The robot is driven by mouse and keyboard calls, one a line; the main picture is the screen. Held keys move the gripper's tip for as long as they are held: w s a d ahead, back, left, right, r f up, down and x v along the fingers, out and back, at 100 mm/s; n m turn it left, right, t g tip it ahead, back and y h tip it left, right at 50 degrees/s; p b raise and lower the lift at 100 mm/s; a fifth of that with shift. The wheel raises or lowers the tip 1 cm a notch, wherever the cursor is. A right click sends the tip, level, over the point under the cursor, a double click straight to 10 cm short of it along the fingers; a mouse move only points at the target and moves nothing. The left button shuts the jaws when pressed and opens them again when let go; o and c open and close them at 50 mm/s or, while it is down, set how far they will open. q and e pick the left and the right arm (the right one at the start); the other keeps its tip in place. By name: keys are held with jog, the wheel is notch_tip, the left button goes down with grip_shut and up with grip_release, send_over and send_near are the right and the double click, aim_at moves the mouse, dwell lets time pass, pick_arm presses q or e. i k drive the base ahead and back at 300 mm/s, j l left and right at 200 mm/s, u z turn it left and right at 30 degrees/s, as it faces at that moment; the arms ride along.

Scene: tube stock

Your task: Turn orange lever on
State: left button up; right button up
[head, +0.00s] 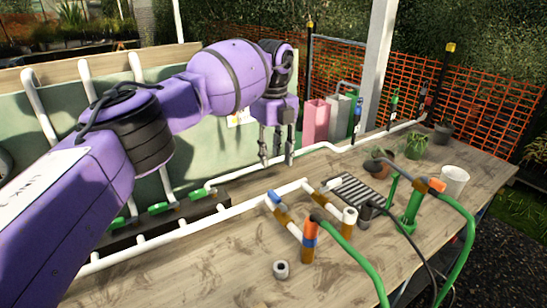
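My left gripper (276,161) hangs pointing down above the back part of the wooden table, its two fingers apart with nothing between them. Several small orange parts show. One orange piece (437,185) sits on top of the green upright fitting at the right of the table. A small red-orange part (421,106) is on an upright at the far end of the white pipe. I cannot tell for sure which is the orange lever, or how it is turned. My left gripper is left of both and apart from them. My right gripper is not in view.
White pipes (240,212) run along the table (205,265). Green hoses (350,258) arch over the front right. Pink and grey bins (314,122), a white pot (454,180) and small plants stand toward the back right. Orange mesh fencing (480,95) is behind. The front left tabletop is mostly clear.

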aim_at(433, 182)
jog(key=k, duration=1)
